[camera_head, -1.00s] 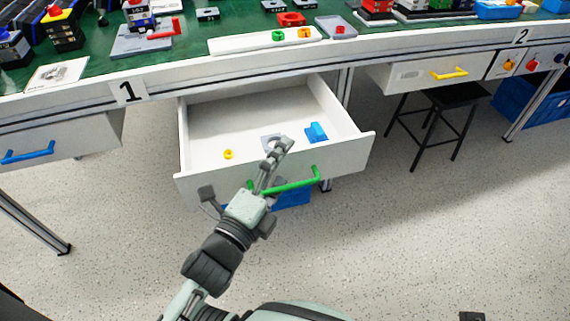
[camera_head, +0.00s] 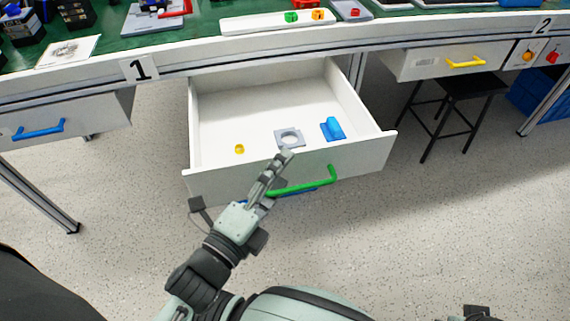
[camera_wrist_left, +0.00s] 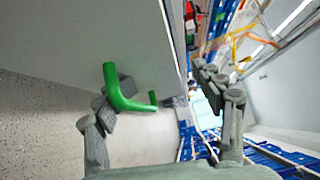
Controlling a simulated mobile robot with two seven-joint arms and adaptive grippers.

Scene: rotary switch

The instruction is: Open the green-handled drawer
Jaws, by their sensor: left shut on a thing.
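The green-handled drawer (camera_head: 215,125) under the table edge by label 1 stands pulled well out, its inside showing. Its green handle (camera_head: 318,183) is on the front panel. Part of the handle is hidden by my gripper in the head view.
The drawer holds a yellow piece (camera_head: 239,149), a grey plate with a round hole (camera_head: 278,134) and a blue piece (camera_head: 333,130). A blue-handled drawer (camera_head: 85,112) is left; a yellow-handled drawer (camera_head: 425,63) is right, above a black stool (camera_head: 455,90). The floor in front is clear.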

